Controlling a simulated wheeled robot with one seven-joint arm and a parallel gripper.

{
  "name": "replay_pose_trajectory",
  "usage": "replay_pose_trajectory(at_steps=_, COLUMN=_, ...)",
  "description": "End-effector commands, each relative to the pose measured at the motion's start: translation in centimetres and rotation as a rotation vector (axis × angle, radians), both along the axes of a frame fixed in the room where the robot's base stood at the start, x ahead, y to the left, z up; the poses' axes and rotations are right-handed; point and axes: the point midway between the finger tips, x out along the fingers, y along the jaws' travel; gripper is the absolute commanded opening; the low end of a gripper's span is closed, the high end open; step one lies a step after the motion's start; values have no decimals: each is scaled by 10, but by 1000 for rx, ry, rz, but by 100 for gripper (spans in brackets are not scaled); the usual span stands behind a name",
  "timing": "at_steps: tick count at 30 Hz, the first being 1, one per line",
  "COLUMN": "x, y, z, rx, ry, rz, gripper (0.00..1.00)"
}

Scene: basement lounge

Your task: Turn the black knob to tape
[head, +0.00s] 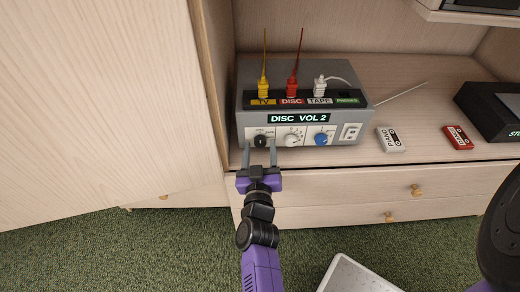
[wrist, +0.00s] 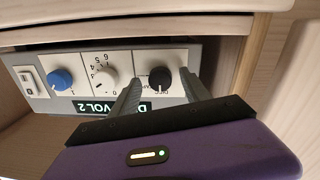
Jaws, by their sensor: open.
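The grey switch box (head: 352,97) stands on the cabinet shelf. Its display (head: 298,118) reads "DISC VOL 2". The black knob (head: 260,141) is at the left end of its white front panel. My gripper (head: 260,149) is open in front of the panel. In the wrist view its two fingers (wrist: 159,80) lie on either side of the black knob, with gaps visible, apart from it.
A white knob (head: 292,139), a blue knob (head: 322,138) and a white rocker switch (head: 350,132) sit right of the black knob. Yellow, red and white plugs stand on the box top. A white cassette (head: 390,139) and a red cassette (head: 458,137) lie to the right.

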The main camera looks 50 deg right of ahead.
Motion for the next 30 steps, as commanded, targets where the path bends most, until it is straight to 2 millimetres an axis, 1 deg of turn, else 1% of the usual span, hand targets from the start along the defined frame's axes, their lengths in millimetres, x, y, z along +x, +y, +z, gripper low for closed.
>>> replay_pose_trajectory(at_steps=2, x=0, y=0, z=0, rx=0, ry=0, rz=0, gripper=55)
replay_pose_trajectory(at_steps=3, x=0, y=0, z=0, rx=0, ry=0, rz=0, gripper=47)
replay_pose_trajectory(at_steps=8, x=0, y=0, z=0, rx=0, ry=0, rz=0, gripper=16)
replay_pose_trajectory(at_steps=9, x=0, y=0, z=0, rx=0, ry=0, rz=0, gripper=8)
replay_pose_trajectory(at_steps=10, x=0, y=0, z=0, rx=0, ry=0, rz=0, gripper=2)
replay_pose_trajectory(at_steps=11, x=0, y=0, z=0, rx=0, ry=0, rz=0, gripper=0)
replay_pose_trajectory(at_steps=20, x=0, y=0, z=1, rx=22, ry=-27, rz=0, gripper=0)
replay_pose_trajectory(at_steps=26, x=0, y=1, z=3, rx=87, ry=-108, rz=1, gripper=0)
replay_pose_trajectory(at_steps=30, x=0, y=1, z=4, rx=155, ry=-194, rz=1, gripper=0)
